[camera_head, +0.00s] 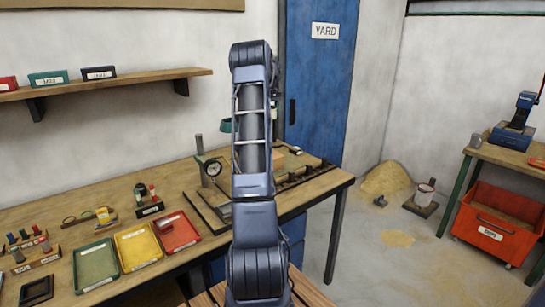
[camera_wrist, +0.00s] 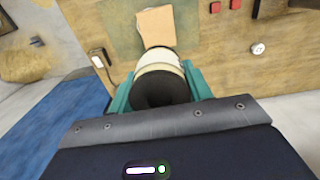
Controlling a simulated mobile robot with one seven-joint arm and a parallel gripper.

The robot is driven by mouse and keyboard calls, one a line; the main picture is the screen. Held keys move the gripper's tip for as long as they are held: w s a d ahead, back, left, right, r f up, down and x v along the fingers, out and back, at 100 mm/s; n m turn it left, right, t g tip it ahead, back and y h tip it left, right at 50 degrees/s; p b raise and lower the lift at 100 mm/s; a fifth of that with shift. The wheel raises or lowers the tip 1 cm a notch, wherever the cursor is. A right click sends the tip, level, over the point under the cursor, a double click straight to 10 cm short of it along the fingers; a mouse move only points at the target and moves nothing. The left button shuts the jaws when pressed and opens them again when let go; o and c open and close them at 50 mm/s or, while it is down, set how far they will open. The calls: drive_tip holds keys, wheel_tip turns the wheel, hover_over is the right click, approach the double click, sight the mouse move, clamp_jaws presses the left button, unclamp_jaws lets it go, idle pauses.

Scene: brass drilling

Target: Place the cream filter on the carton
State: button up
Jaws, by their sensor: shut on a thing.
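The cream filter (camera_wrist: 158,58) is a cylinder with a cream band and a dark end. My gripper (camera_wrist: 160,88), with teal fingers, is shut on it in the wrist view, one finger on each side. In the head view my arm hides the filter, and only bits of the teal gripper (camera_head: 226,125) show beside the arm. The tan carton (camera_wrist: 156,26) lies beyond the filter in the wrist view, partly covered by it; the gap between them is hard to judge. In the head view a tan block, likely the carton (camera_head: 279,160), shows partly behind my arm on the bench.
The wooden bench (camera_head: 150,185) carries a dial gauge stand (camera_head: 211,170), green (camera_head: 96,265), yellow (camera_head: 138,246) and red (camera_head: 176,232) trays, and several small parts. A wall shelf (camera_head: 130,82) is at left. A blue door (camera_head: 318,75) stands behind; an orange bin (camera_head: 497,225) is at right.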

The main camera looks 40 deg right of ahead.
drive_tip(key=shift+s+d+f, duration=0.1)
drive_tip(key=shift+s+d, duration=0.1)
drive_tip(key=shift+d, duration=0.05)
wheel_tip(320, 180, down, 20)
drive_tip(key=shift+r, duration=0.25)
drive_tip(key=shift+f, duration=0.1)
drive_tip(key=o, duration=1)
